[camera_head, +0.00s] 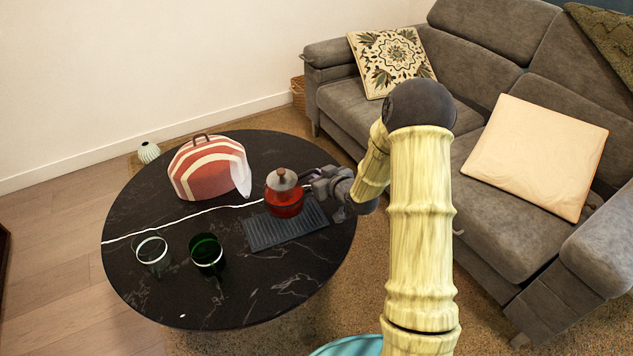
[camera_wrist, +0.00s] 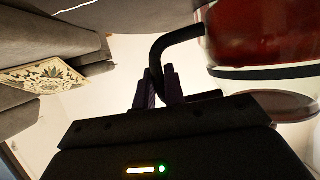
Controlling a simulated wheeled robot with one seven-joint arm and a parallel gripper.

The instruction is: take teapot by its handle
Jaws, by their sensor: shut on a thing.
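The red teapot (camera_head: 285,200) with a grey lid and a brown knob is at the right part of the round black table, over a dark ribbed mat (camera_head: 287,229). I cannot tell whether its base touches the mat. My gripper (camera_head: 312,177) reaches it from the right. In the wrist view the teapot's red body (camera_wrist: 262,35) is at the upper right, and its black curved handle (camera_wrist: 176,38) runs down between my fingers. My gripper (camera_wrist: 160,82) is shut on the handle. The rest of the teapot is cut off there.
A red-and-white striped cozy (camera_head: 205,175) with a pale cloth hanging on its side stands behind. A clear glass (camera_head: 152,256) and a green glass (camera_head: 206,256) stand front left. A grey sofa (camera_head: 520,200) is close on the right.

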